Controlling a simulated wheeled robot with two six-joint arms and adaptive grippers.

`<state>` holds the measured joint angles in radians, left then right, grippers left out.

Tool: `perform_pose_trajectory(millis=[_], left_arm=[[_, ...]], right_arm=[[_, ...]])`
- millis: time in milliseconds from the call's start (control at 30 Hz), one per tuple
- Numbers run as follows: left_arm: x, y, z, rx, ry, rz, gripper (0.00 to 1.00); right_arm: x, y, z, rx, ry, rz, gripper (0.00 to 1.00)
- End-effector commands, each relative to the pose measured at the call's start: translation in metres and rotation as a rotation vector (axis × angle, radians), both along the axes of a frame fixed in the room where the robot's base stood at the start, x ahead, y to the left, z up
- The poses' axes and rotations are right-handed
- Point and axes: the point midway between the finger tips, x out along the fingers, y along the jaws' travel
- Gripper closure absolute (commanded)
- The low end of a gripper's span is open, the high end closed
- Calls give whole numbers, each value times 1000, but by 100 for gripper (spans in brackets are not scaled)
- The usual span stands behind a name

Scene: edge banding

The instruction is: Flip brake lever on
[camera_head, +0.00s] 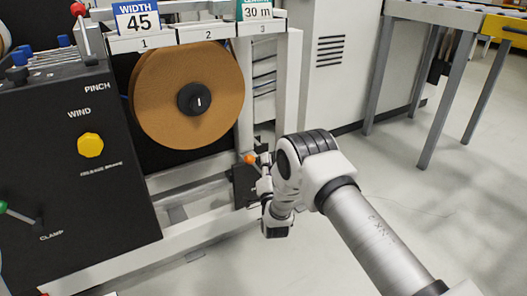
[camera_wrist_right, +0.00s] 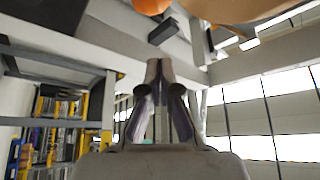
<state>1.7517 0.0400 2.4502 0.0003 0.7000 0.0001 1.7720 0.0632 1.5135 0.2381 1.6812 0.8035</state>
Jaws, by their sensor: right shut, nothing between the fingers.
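An orange knob (camera_head: 250,159) tops a short lever at a dark box (camera_head: 243,186) low on the machine frame, below and right of the brown roll. I take it for the brake lever, but no label is readable there. My right gripper (camera_head: 262,163) is beside the knob, on its right, partly hidden by my own wrist. In the right wrist view its fingers (camera_wrist_right: 168,66) are together and empty, and an orange round shape (camera_wrist_right: 150,5) shows at the top edge. Contact cannot be told. The lever's shaft is mostly hidden. My left gripper is out of view.
A black panel (camera_head: 60,180) with a yellow knob (camera_head: 90,145), a green-tipped lever (camera_head: 18,214) and a red-tipped lever (camera_head: 80,12) stands left. The brown roll (camera_head: 165,95) hangs above the white lower rail (camera_head: 200,228).

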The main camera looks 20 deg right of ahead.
Motion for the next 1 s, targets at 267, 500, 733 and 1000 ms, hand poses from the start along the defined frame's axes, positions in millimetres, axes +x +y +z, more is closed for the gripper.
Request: perform_pose_trajectory(millis=[267,500,733,1000], left_arm=[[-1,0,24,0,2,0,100],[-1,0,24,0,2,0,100],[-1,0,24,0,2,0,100],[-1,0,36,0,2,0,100]], right_arm=[[-47,14,-18,0,0,0,100],[-55,16,-23,1,-2,0,100],[-54,16,-23,0,-2,-1,100],[-67,16,-16,4,59,7,100]])
